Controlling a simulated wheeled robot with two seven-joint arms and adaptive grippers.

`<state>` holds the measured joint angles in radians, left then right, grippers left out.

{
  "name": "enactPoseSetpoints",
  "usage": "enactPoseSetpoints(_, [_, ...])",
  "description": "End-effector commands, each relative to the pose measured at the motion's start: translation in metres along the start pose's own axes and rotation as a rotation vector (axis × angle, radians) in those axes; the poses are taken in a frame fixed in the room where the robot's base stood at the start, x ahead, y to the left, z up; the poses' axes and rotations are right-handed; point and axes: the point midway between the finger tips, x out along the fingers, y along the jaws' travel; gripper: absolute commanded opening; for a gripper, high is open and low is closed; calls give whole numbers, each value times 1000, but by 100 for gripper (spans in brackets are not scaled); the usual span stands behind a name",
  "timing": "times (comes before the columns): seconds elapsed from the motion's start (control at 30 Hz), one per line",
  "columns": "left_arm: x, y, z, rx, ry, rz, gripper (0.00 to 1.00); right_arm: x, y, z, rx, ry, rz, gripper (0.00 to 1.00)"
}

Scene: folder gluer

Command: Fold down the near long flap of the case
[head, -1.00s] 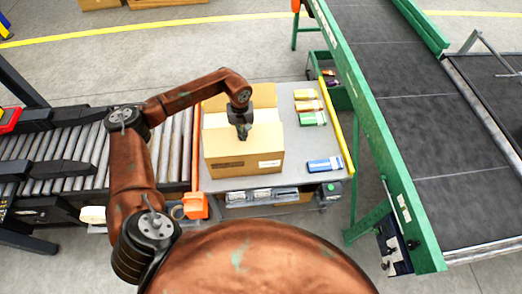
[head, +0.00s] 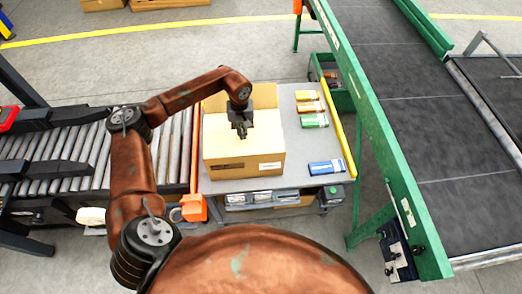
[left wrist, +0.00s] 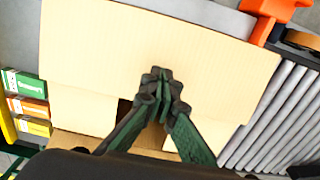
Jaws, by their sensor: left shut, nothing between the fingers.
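The case (head: 245,168) is an open-topped tan cardboard box on the grey table. Its far long flap (head: 262,96) stands up at the back. The near long flap (head: 225,147) is bent inward over the opening, showing as a pale panel behind the front wall's top edge; I cannot tell if it is fully flat. My left gripper (head: 242,132) is shut and empty, pointing down at this flap. In the left wrist view its closed fingertips (left wrist: 158,78) are over or against the pale flap (left wrist: 150,40). A dark gap into the case shows beside the fingers. My right gripper is out of view.
Several small coloured cartons, among them a blue one (head: 326,168) and a green one (head: 314,121), lie right of the case on the table (head: 288,140). A roller conveyor (head: 172,150) adjoins on the left. A green-framed belt conveyor (head: 420,120) runs along the right.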

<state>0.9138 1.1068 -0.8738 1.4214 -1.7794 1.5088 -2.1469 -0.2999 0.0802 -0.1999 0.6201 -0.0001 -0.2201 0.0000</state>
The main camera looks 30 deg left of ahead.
Motion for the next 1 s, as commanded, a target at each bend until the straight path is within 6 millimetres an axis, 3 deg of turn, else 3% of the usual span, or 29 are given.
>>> enactPoseSetpoints(0.23, [20, 0, -10, -1, -2, -1, 0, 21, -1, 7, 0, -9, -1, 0])
enactPoseSetpoints(0.57, [18, 0, -12, 0, 0, 0, 0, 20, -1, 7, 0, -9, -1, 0])
enactPoseSetpoints(1.0, [-24, 0, -13, 0, 2, 0, 0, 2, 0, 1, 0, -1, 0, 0])
